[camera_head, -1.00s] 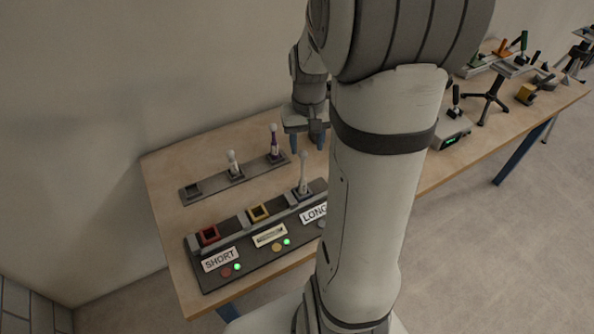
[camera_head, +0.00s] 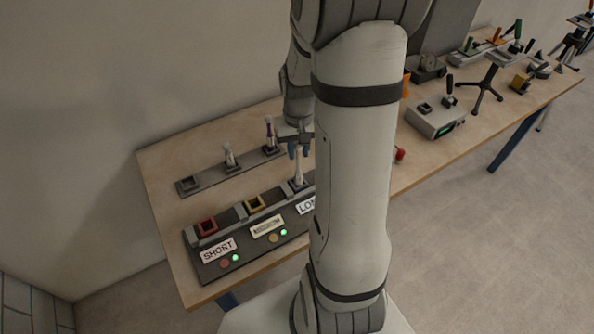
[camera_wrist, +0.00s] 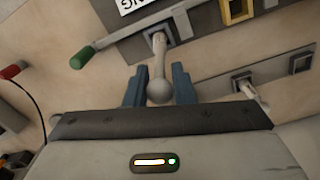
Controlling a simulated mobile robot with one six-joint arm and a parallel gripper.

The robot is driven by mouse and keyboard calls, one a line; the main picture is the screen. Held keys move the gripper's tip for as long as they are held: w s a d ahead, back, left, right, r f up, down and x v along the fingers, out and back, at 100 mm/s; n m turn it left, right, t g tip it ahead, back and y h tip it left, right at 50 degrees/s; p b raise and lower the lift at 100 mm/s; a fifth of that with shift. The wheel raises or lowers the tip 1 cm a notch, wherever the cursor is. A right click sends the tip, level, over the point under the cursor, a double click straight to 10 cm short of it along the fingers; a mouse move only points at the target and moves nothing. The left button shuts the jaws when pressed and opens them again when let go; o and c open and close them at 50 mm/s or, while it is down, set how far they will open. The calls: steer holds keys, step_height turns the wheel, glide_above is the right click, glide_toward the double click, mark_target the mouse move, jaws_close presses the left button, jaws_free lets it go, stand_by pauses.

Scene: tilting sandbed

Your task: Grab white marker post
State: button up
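The white marker post (camera_head: 298,172) stands upright in the socket by the LONG label, at the right end of the dark panel. In the wrist view its round head (camera_wrist: 160,92) lies between the two blue fingers of my gripper (camera_wrist: 159,84), which appear to touch it on both sides. In the head view my gripper (camera_head: 298,151) is at the post's top, with the fingers close together on it. The post's foot is still in its socket.
A second pale post (camera_head: 229,155) and a purple post (camera_head: 269,134) stand in the back rack (camera_head: 211,178). The panel has empty red (camera_head: 207,227) and yellow (camera_head: 255,203) sockets. A grey box (camera_head: 436,117) stands further right.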

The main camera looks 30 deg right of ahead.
jaws_close()
steer(key=shift+r, duration=0.1)
